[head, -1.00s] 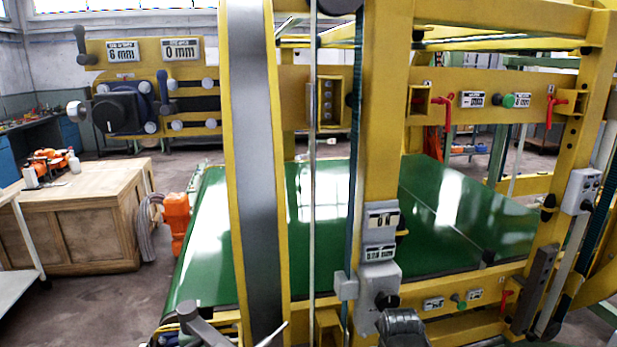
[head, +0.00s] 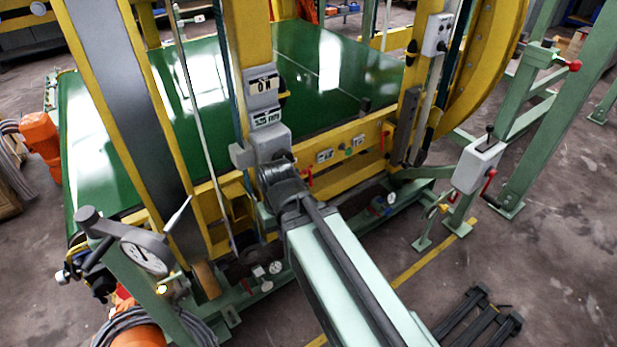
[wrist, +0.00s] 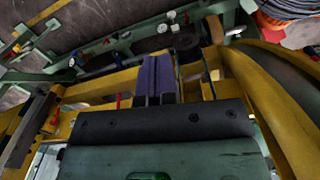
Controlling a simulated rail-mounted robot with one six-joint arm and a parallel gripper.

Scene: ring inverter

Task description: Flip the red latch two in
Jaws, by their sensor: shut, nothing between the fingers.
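My gripper (wrist: 157,78) shows in the wrist view as two dark purple fingers side by side, shut and empty. A red latch (wrist: 118,100) hangs from the yellow frame just left of the fingers, apart from them. I cannot read the labels or tell which latch is number two. In the head view my arm reaches toward the yellow post, and the fingertips are hidden.
The green belt table (head: 160,110) lies behind the yellow posts. A grey box with a red-handled crank (head: 480,165) stands at right on green legs. Open floor (head: 560,270) is at the right.

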